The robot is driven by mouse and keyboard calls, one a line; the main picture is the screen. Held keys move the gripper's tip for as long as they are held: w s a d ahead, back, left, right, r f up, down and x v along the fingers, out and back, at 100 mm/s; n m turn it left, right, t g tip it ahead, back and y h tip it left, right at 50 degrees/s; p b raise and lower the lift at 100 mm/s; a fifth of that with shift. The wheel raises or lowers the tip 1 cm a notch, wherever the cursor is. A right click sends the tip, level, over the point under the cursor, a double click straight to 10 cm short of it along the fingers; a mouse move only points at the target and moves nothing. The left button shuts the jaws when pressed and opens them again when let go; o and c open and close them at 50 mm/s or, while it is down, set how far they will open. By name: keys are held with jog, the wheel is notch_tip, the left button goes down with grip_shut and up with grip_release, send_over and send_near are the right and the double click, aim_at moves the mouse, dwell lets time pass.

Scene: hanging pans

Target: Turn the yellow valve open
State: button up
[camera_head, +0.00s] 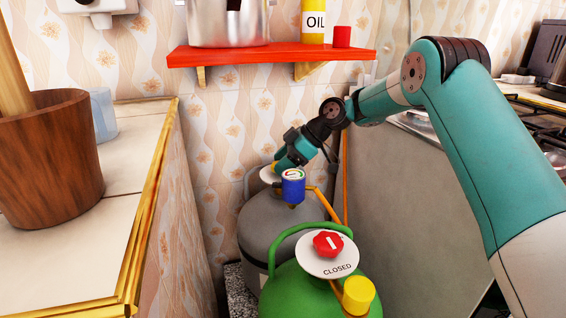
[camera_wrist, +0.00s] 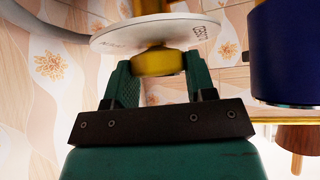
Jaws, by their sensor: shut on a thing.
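The yellow valve (camera_wrist: 158,62) sits on a white disc (camera_wrist: 160,33) in the wrist view. The two green fingers of my gripper (camera_wrist: 158,68) are on either side of it and shut on it. In the head view my gripper (camera_head: 279,167) reaches the top of the grey gas cylinder (camera_head: 270,225) at the back. The valve itself is hidden there behind the gripper and the blue gauge (camera_head: 293,187). The gauge also shows close beside the valve in the wrist view (camera_wrist: 288,52). The lettering on the disc is only partly readable.
A green cylinder (camera_head: 290,290) with a red knob (camera_head: 328,243), a "CLOSED" disc and a yellow cap (camera_head: 358,294) stands in front. An orange hose (camera_head: 326,202) runs beside the gauge. A red shelf (camera_head: 270,56) hangs above. A tiled counter (camera_head: 130,150) borders the left.

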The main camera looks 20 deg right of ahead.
jog(key=n+g+p, duration=0.1)
jog(key=p, duration=0.2)
jog(key=shift+r+p, duration=0.3)
jog(key=shift+r, duration=0.1)
jog(key=n+p, duration=0.1)
jog(key=p, duration=0.1)
jog(key=n+g+p, duration=0.1)
jog(key=p, duration=0.1)
jog(key=shift+w+g+p, duration=0.2)
jog(key=shift+g+p, duration=0.1)
jog(key=shift+p, duration=0.1)
jog(key=n+p, duration=0.1)
jog(key=p, duration=0.1)
jog(key=shift+g+p, duration=0.3)
jog(key=shift+f+n+p, duration=0.25)
jog(key=shift+n+p, duration=0.05)
jog(key=shift+p, duration=0.4)
jog(key=shift+f, duration=0.1)
jog(key=o, duration=0.9)
jog(key=shift+f+b, duration=0.2)
jog(key=shift+b, duration=0.45)
